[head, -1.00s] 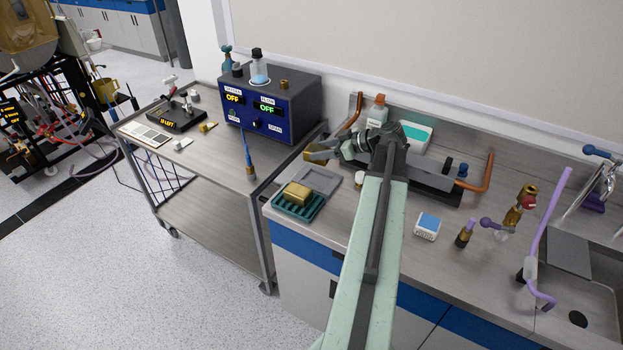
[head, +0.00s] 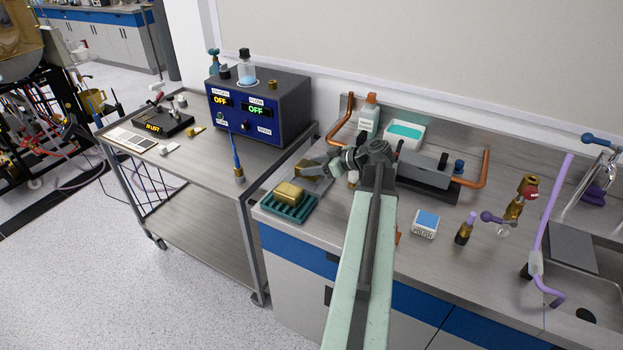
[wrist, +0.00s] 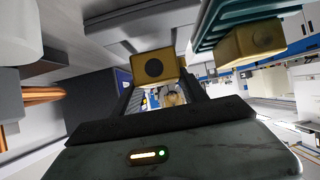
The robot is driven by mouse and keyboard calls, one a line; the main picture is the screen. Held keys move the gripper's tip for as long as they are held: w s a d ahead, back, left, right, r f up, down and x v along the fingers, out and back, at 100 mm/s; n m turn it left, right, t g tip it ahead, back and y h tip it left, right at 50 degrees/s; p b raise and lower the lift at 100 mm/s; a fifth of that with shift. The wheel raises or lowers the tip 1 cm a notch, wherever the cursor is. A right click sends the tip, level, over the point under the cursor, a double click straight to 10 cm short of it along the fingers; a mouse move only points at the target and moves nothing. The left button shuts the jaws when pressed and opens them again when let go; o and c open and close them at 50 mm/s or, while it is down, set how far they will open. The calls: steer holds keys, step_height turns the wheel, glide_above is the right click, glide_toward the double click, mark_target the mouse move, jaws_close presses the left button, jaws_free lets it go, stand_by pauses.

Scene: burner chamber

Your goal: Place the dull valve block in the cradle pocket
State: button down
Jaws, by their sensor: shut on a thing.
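My gripper (head: 312,168) is shut on a dull brass block (head: 302,171), which also shows between the jaws in the wrist view (wrist: 153,66) with a dark round hole in its face. The held block is over or close to a flat grey tray (head: 322,186); I cannot tell whether it touches it. A brighter yellow brass block (head: 289,193) sits on a ribbed teal rack (head: 290,210) at the bench's left front; it shows at the upper right of the wrist view (wrist: 250,42). No pocket shows clearly, and my arm and gripper hide part of the tray.
A grey fixture (head: 425,168) with copper pipes (head: 473,183) stands behind my arm, by a bottle (head: 369,112) and white tub (head: 405,134). A white-and-blue box (head: 425,224) is to the right. A steel cart (head: 190,185) with a blue instrument (head: 270,105) stands left.

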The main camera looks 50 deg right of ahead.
step_height(320, 180, down, 3)
steer(key=shift+r+b, duration=0.2)
steer(key=shift+b, duration=0.45)
steer(key=shift+r, duration=0.2)
steer(key=shift+f, duration=0.1)
steer(key=c, duration=0.6)
jaws_free()
steer(key=p+v, duration=0.6)
steer(key=v, duration=0.6)
